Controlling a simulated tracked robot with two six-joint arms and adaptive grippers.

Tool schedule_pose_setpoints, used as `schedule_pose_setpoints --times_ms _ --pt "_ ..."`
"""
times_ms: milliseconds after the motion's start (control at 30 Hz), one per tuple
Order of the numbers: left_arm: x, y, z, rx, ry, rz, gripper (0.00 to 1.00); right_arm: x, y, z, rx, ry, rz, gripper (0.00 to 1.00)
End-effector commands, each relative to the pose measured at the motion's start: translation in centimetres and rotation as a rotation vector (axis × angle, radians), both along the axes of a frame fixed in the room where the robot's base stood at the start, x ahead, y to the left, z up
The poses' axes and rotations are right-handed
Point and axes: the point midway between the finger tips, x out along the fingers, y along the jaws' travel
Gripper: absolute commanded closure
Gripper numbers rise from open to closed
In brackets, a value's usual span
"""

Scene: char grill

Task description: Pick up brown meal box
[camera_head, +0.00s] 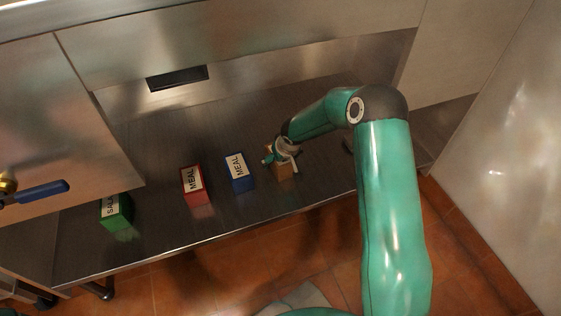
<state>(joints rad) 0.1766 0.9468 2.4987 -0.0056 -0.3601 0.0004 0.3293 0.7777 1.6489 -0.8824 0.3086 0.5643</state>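The brown meal box (284,171) stands on the steel shelf (225,208), to the right of the blue box. My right gripper (281,157) is over the top of the brown box, with its fingers near the box's upper edges. The gripper hides the box's top and any label on it. It is too small to tell whether the fingers touch the box or have shut on it. My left gripper is not in view.
A blue box (239,180) and a red box (196,193), both marked MEAL, stand to the left. A green box (117,212) stands at far left. A steel panel (60,130) with a blue-handled valve (42,193) overhangs the shelf's left side.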

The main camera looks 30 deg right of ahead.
Motion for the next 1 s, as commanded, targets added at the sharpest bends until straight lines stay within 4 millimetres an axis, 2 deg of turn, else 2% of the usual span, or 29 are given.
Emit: schedule_pose_setpoints --times_ms 1000 --pt "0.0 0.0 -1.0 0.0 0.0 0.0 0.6 0.0 0.1 -0.4 0.0 0.0 0.0 0.0"
